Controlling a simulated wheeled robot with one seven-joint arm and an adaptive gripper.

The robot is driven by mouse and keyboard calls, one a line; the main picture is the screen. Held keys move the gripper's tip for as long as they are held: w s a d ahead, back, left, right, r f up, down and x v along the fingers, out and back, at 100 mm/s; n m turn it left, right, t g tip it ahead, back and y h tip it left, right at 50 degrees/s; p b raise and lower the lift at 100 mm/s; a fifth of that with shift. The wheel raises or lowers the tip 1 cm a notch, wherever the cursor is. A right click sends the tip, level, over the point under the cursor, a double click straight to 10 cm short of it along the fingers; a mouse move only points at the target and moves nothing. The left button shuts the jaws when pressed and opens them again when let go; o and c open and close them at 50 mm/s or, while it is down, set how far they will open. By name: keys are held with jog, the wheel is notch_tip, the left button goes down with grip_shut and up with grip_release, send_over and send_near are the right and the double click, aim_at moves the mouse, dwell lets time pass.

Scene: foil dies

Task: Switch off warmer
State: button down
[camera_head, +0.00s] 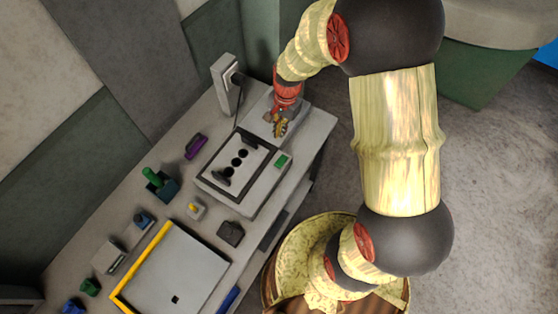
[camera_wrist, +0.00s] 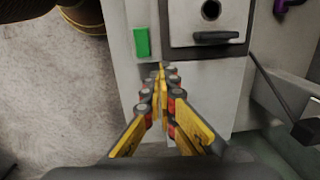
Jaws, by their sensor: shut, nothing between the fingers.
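A grey box that looks like the warmer (camera_head: 250,199) stands on the bench, with a dark-framed plate (camera_head: 222,158) with round holes on top. A green rectangular switch or lamp (camera_head: 283,161) sits on its top at the right; I cannot tell its setting. In the wrist view the green piece (camera_wrist: 141,42) is left of the plate (camera_wrist: 190,35). Contact with the box is unclear.
A grey upright unit (camera_head: 226,84) with a black lead stands behind the gripper. A purple piece (camera_head: 196,146), a green-handled dark block (camera_head: 160,184), a dark block (camera_head: 231,233) and a yellow-edged tray (camera_head: 180,270) are on the bench. Floor is open at right.

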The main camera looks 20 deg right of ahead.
aim_at(278, 162)
jog(key=shift+g+y, duration=0.5)
jog(key=shift+g, duration=0.4)
jog(key=s+r+b, duration=0.1)
jog(key=b, duration=0.1)
jog(key=s+r+b, duration=0.1)
jog(key=r+b, duration=0.1)
jog(key=b, duration=0.1)
jog(key=shift+s+r, duration=0.15)
jog(key=b+x, duration=0.2)
jog(key=x, duration=1.2)
jog(key=shift+b, duration=0.4)
